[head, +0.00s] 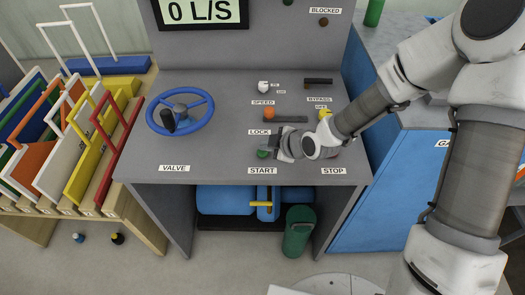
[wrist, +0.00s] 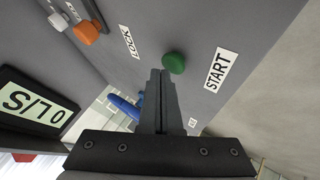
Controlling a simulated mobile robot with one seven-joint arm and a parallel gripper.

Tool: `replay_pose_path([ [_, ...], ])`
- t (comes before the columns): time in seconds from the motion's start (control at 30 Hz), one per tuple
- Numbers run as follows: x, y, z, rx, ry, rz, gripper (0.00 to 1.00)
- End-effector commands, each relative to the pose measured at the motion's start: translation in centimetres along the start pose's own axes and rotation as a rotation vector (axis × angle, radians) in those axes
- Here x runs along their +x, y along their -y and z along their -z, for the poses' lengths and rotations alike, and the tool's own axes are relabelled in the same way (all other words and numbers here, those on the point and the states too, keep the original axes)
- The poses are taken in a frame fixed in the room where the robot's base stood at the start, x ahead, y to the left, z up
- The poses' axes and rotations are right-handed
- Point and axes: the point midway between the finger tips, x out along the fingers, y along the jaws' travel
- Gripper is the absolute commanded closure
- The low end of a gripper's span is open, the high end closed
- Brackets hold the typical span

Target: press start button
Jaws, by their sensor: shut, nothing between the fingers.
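The green start button (head: 263,154) is on the grey console's top, just above the START label (head: 262,170). It also shows in the wrist view as a green dome (wrist: 174,62), beside the START label (wrist: 221,69). My gripper (wrist: 162,75) is shut and empty. In the wrist view its tips end right beside the button. In the head view my gripper (head: 270,147) comes in from the right, low over the console at the button. I cannot tell whether the tips touch it. My wrist largely hides the area above the STOP label (head: 333,171).
On the console (head: 225,130) are a blue valve wheel (head: 207,106), an orange knob (head: 269,112) by LOCK, a white speed knob (head: 263,86), a dark bypass lever (head: 318,82) and a yellow part (head: 325,114). A rack of coloured frames (head: 60,140) stands left. The display (head: 203,12) reads 0 L/S.

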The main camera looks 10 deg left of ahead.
Motion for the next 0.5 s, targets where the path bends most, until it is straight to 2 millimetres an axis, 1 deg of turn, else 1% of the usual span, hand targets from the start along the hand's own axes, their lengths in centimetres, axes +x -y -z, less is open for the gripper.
replay_pose_path([
  [0.5, 0.43, 0.33, -0.31, 0.000, 0.000, 0.000, 1.00],
])
